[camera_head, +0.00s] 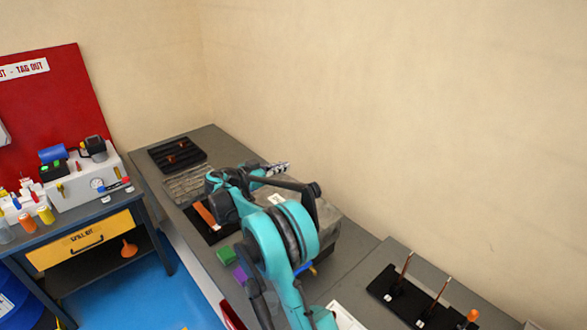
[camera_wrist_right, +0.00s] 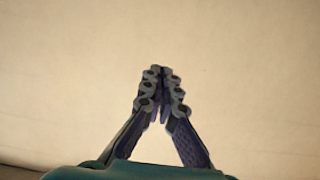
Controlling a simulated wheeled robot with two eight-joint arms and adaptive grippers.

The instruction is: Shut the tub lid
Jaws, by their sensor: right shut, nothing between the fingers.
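I cannot clearly make out a tub or its lid. My right gripper (camera_head: 281,168) is above the bench on the far side of the arm, near the wall. In the right wrist view the fingers (camera_wrist_right: 161,72) meet at their tips, shut and empty, with only bare wall behind them. My left gripper is not in view.
A black tray (camera_head: 178,143) lies at the bench's far end. Green (camera_head: 225,255) and purple (camera_head: 240,275) blocks sit near the front edge. A black rack (camera_head: 400,302) with upright rods stands at right. A side table with a yellow drawer (camera_head: 85,240) stands at left.

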